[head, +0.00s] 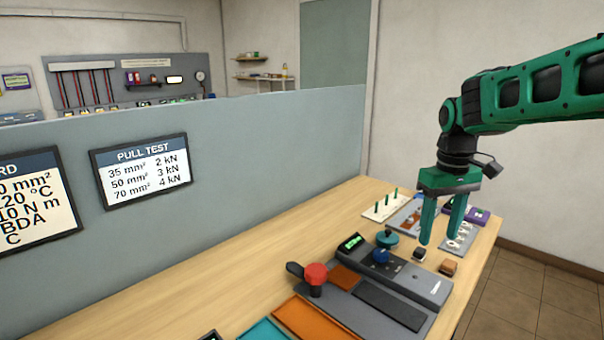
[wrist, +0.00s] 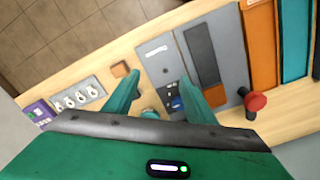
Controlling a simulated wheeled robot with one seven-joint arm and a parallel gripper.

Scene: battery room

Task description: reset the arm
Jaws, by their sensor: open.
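My arm (head: 540,95) reaches in from the right in the head view. My gripper (head: 443,222) points down above the right part of the wooden bench, with its two green fingers apart and nothing between them. In the wrist view my gripper (wrist: 160,92) also shows open and empty. Below and between the fingers in the wrist view lies part of a grey device (wrist: 155,60). The same grey device (head: 430,285) shows in the head view with a dark display and a blue knob.
A red knob (head: 316,273) stands upright on the bench (head: 220,265). Orange (head: 305,322) and teal (head: 262,331) trays lie at the front. A pegged board (head: 385,207), a grey holder (head: 460,238) and small blocks (head: 449,267) are near my gripper. A grey partition (head: 270,150) runs behind the bench.

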